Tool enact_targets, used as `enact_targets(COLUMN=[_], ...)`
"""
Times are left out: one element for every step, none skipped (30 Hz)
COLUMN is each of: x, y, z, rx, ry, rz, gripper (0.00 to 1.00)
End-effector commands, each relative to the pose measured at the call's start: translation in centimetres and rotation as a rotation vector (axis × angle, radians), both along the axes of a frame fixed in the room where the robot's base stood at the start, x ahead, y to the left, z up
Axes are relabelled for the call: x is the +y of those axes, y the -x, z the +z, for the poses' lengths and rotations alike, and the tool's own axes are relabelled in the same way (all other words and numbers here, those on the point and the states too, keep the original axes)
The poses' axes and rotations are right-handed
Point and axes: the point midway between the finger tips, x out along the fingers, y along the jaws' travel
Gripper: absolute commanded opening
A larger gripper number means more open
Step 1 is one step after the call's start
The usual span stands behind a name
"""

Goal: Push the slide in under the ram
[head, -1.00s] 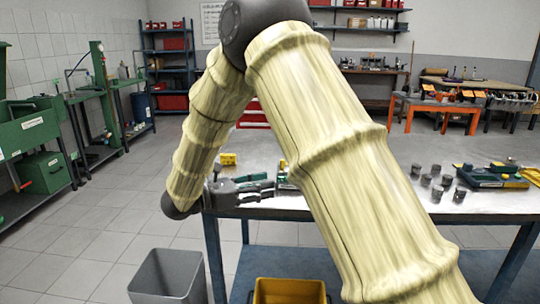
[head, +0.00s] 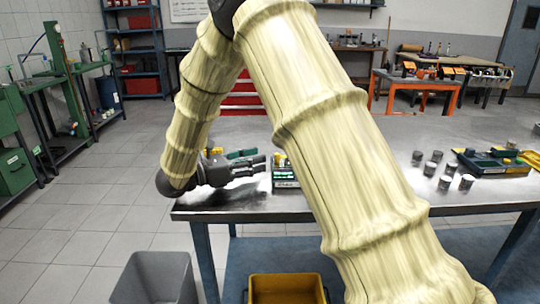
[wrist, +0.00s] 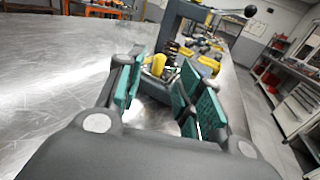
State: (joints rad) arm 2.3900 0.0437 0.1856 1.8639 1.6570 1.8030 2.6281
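My gripper (head: 258,165) is over the near-left part of the steel table in the head view, pointing right. In the wrist view its two teal-padded fingers (wrist: 160,92) stand apart with nothing held between them. A grey press frame (wrist: 178,22) with a black-knobbed lever (wrist: 248,11) stands ahead of the fingers. A yellow part (wrist: 157,65) shows beyond the fingertips, low at the press; I cannot tell whether it belongs to the slide. In the head view a green-and-white item (head: 284,175) sits just right of the fingertips. My arm hides the area behind it.
A grey bin (head: 155,278) and a yellow bin (head: 286,290) are below the front edge. The table left of the gripper is bare in the wrist view.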

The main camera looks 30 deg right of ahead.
Motion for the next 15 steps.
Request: enact_targets(x=[-0.9,-1.3,-2.0,-2.4,-2.8,-3.2,-3.6,-3.9,-4.3,-4.6,-4.8,-5.0,-5.1,-5.2,-5.4], y=[0.1,0.2,0.2,0.2,0.3,0.3,0.3,0.3,0.3,0.3,0.4,0.4,0.4,0.4,0.4], z=[0.1,0.1,0.1,0.0,0.0,0.0,0.0,0.0,0.0,0.0,0.0,0.0,0.0,0.0,0.0], rx=[0.001,0.001,0.001,0.001,0.001,0.001,0.000,0.000,0.000,0.000,0.000,0.000,0.000,0.000,0.000], ry=[-0.001,-0.001,-0.001,-0.001,-0.001,-0.001,-0.001,-0.001,-0.001,0.000,0.000,0.000,0.000,0.000,0.000], rz=[-0.002,-0.001,-0.001,0.000,0.000,0.001,0.001,0.001,0.001,0.001,0.001,0.001,0.001,0.002,0.002], gripper=[0.36,0.36,0.36,0.36,0.36,0.36,0.36,0.36,0.36,0.36,0.36,0.36,0.36,0.36,0.36])
